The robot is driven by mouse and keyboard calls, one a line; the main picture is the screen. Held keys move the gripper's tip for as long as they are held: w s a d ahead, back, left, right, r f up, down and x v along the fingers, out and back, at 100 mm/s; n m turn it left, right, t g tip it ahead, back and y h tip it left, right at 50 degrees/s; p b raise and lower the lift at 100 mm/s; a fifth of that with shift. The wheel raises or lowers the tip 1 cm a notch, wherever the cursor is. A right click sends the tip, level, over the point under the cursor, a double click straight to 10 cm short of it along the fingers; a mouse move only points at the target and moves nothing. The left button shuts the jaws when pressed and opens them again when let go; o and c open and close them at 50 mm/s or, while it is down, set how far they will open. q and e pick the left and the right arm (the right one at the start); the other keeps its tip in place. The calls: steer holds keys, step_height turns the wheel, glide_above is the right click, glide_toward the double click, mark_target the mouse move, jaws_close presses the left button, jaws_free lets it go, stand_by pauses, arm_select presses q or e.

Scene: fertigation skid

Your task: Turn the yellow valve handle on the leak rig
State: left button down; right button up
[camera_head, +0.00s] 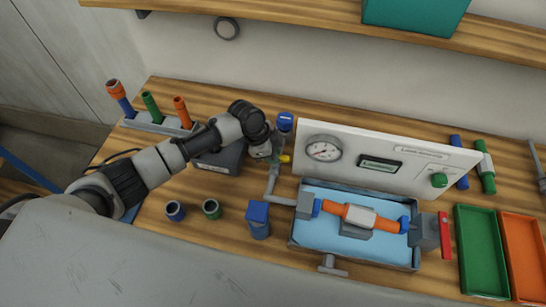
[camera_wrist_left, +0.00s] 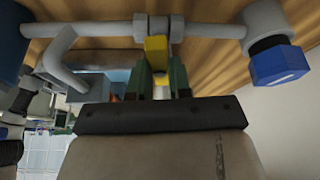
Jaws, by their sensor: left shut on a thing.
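The yellow valve handle (camera_head: 285,158) shows as a small patch beside my left gripper (camera_head: 273,154), on the grey pipe at the left of the leak rig's white panel (camera_head: 400,181). In the left wrist view the yellow handle (camera_wrist_left: 155,48) stands between the two greenish fingers of my left gripper (camera_wrist_left: 157,75), which is shut on it. The grey pipe (camera_wrist_left: 195,30) runs crosswise behind the handle, with a blue cap (camera_wrist_left: 278,63) at its right end. The gripper hides part of the valve in the head view. My right gripper is not in view.
A blue tray (camera_head: 300,242) holds an orange and white pipe piece (camera_head: 360,216). A gauge (camera_head: 323,148) and green knob (camera_head: 439,180) sit on the panel. A green tray (camera_head: 482,250) lies right; a shelf (camera_head: 290,15) hangs above.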

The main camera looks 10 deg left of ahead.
arm_select(q)
steer(key=shift+w+a+m+g+b, duration=0.1)
steer(key=shift+m+g+b, duration=0.4)
steer(key=shift+m, duration=0.4)
steer(key=c, duration=1)
jaws_free()
steer(key=shift+c, duration=0.2)
steer(key=b+v, duration=0.3)
steer(key=v, duration=0.8)
steer(key=shift+f, duration=0.1)
